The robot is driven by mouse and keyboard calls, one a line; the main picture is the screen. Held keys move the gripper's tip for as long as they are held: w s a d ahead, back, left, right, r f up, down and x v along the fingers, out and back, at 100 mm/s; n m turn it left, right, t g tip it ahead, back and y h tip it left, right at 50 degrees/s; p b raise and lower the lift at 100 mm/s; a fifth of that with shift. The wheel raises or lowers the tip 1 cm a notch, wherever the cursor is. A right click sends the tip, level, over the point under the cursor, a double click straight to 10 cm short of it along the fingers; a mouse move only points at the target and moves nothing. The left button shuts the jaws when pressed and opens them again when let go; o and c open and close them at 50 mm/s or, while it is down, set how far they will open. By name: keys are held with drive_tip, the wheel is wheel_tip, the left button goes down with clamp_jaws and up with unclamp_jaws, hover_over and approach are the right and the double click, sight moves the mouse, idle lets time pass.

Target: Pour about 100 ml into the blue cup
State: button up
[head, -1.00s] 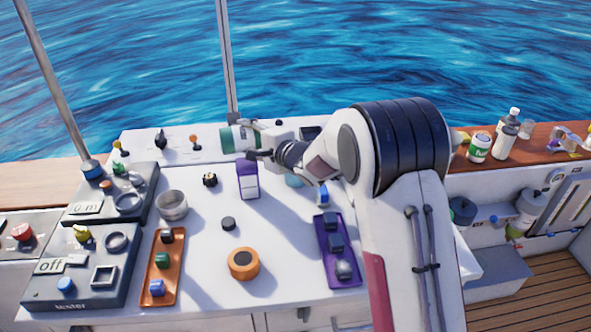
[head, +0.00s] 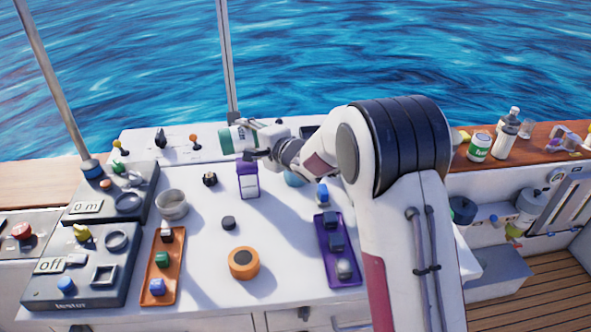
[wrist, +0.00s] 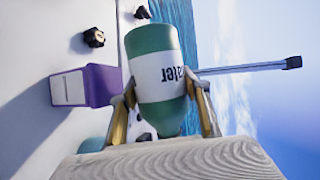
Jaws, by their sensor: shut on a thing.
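My gripper (wrist: 163,106) is shut on a green bottle (wrist: 152,42) with a white label that seems to read "water". In the head view, the bottle (head: 226,139) is held on its side above the back of the white counter, its broad green end to the left. Its narrower end is towards my wrist. A teal-blue rounded thing, probably the blue cup (head: 294,179), stands on the counter below and right of my gripper, partly hidden by my arm. A teal patch also shows at the lower left of the wrist view. I cannot see inside the cup or any liquid flowing.
A purple box-like container (head: 248,181) with a white label stands just below my gripper. A grey bowl (head: 172,205), an orange tray (head: 161,272), a purple tray (head: 349,272) and an orange roll (head: 243,263) are on the counter. The front middle has free room.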

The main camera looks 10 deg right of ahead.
drive_tip(key=shift+a+r+n+h, duration=0.2)
drive_tip(key=shift+n+h, duration=0.1)
drive_tip(key=shift+n, duration=0.1)
drive_tip(key=shift+s+a+r+n+h, duration=0.15)
drive_tip(key=shift+s+a+n+h, duration=0.2)
drive_tip(key=shift+a+n, duration=0.2)
drive_tip(key=shift+d+r+n+g+h, duration=0.3)
drive_tip(key=shift+n+h, duration=0.15)
drive_tip(key=shift+n, duration=0.2)
drive_tip(key=shift+d+h, duration=0.15)
drive_tip(key=shift+h, duration=0.15)
drive_tip(key=shift+w+d+r+n+h+b, duration=0.15)
drive_tip(key=shift+d+r+n+h+b, duration=0.1)
drive_tip(key=shift+d+n+h, duration=0.45)
drive_tip(key=shift+w+d+r+n+h+b, duration=0.15)
drive_tip(key=shift+d+r+n+h, duration=0.25)
drive_tip(key=shift+n, duration=0.5)
idle(2.1)
drive_tip(key=shift+w+d+n+h+b, duration=0.2)
drive_tip(key=shift+n+h+b, duration=0.1)
drive_tip(key=shift+n+h, duration=0.15)
drive_tip(key=shift+w+d+n+h+b, duration=0.1)
drive_tip(key=shift+d+n+h+b, duration=0.15)
drive_tip(key=shift+n+h, duration=0.2)
idle(1.5)
